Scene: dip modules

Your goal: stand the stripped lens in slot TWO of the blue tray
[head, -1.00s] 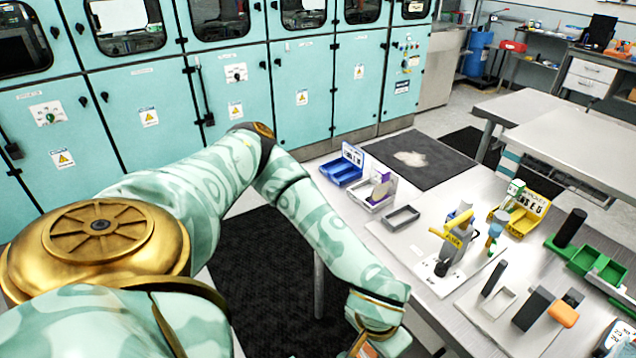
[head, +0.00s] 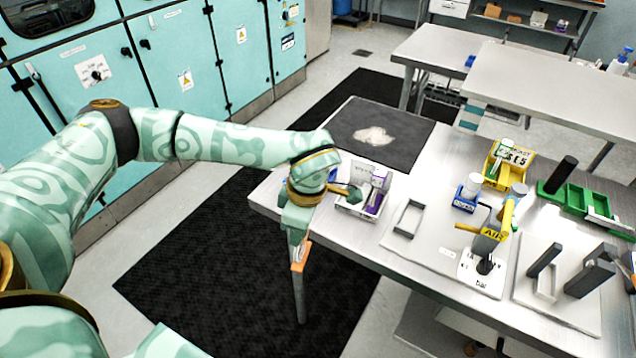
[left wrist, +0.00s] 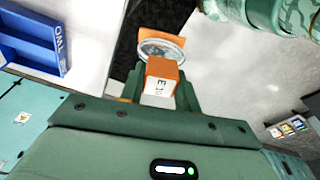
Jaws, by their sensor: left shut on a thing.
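My left gripper (head: 299,256) hangs pointing down beside the bench's left edge, over the floor, in the head view. In the left wrist view its orange-tipped fingers (left wrist: 163,64) are shut on the round clear lens (left wrist: 150,48), whose rim shows just beyond the near fingertip. The fingers hide part of the lens. The blue tray (left wrist: 28,42), marked TWO, is at upper left in the left wrist view, apart from the lens. In the head view only a scrap of blue shows behind my left wrist. My right gripper is not in view.
A white tray with purple parts (head: 366,203) stands close to my left wrist. The dark mat (head: 385,122) behind has free room.

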